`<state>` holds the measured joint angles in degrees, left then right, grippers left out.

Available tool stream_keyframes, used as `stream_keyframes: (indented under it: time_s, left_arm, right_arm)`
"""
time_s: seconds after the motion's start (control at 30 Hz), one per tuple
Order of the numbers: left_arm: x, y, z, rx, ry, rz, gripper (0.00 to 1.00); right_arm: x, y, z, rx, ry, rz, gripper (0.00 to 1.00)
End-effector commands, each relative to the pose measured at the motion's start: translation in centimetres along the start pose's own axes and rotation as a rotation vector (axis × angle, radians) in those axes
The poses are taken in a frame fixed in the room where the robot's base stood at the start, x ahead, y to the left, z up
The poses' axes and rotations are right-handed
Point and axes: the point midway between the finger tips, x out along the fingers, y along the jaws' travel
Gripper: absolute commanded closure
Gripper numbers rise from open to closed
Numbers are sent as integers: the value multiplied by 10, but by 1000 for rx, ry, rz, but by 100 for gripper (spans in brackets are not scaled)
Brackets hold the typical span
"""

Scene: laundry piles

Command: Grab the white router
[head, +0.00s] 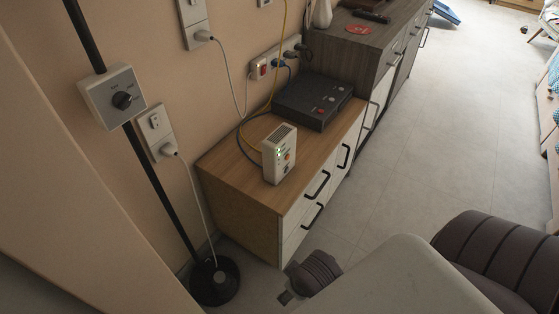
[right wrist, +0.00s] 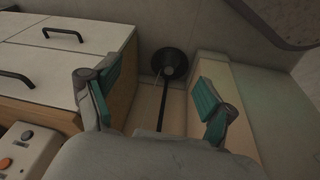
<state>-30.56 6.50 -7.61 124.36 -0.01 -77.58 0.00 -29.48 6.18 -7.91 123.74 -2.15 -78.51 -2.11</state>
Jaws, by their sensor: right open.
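A white device with an orange button (right wrist: 35,150), which looks like the router, shows cut off at the lower left of the right wrist view. My right gripper (right wrist: 158,97) is open with teal finger pads and nothing between them. The router is left of its fingers in that view, not between them. My left gripper is not in view.
The wooden cabinet (head: 228,164) has white drawers with black handles. A dark box (head: 312,99) with cables sits behind the router. A black lamp base (head: 216,281) stands on the floor by the wall. Open floor (head: 400,165) lies right of the cabinets.

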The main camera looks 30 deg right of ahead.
Motion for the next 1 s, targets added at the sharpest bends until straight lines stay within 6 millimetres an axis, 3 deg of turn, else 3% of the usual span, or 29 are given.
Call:
stream_keyframes:
  time_s: [0.13,0.23,0.57,0.77,1.0]
  left_arm:
    - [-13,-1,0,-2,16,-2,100]
    - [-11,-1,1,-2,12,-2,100]
    - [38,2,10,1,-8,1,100]
    - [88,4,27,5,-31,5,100]
    - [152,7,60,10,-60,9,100]
  right_arm:
    - [-10,16,-14,-96,-4,90,17]
    - [-7,32,-25,-199,-40,179,17]
    - [18,78,-77,-602,-250,473,17]
    - [17,105,-140,-956,-497,697,17]
    - [-34,117,-252,-1414,-999,1005,17]
